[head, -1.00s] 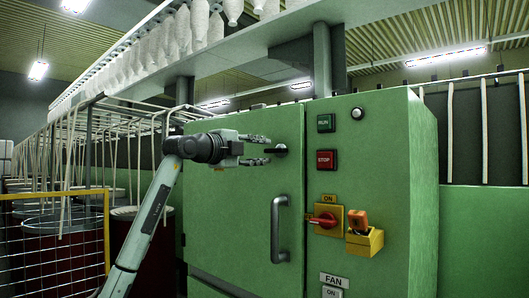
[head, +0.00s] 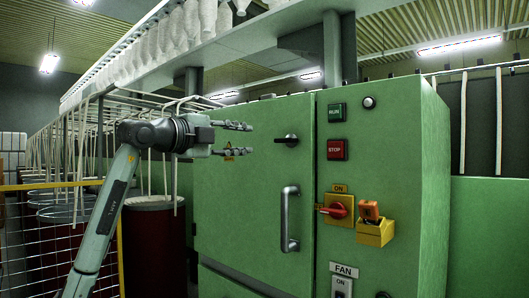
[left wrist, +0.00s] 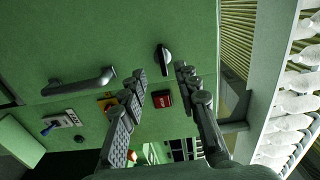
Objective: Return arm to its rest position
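My left gripper (head: 250,139) is raised in front of the green cabinet door (head: 245,205), at the left of the black latch handle (head: 286,139). Its two fingers are apart, with nothing between them. In the left wrist view my left gripper (left wrist: 161,76) is also open, and the latch handle (left wrist: 164,59) shows beyond the fingertips, clear of them. The left arm (head: 106,215) rises from the bottom left and bends at the wrist. The door looks shut. My right gripper is not in view.
A grey bar handle (head: 290,219) stands out from the door. On the right panel are a green RUN button (head: 336,113), a red STOP button (head: 337,149), a red rotary switch (head: 338,210) and an orange-yellow device (head: 373,225). A wire-mesh barrier (head: 55,240) stands at lower left.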

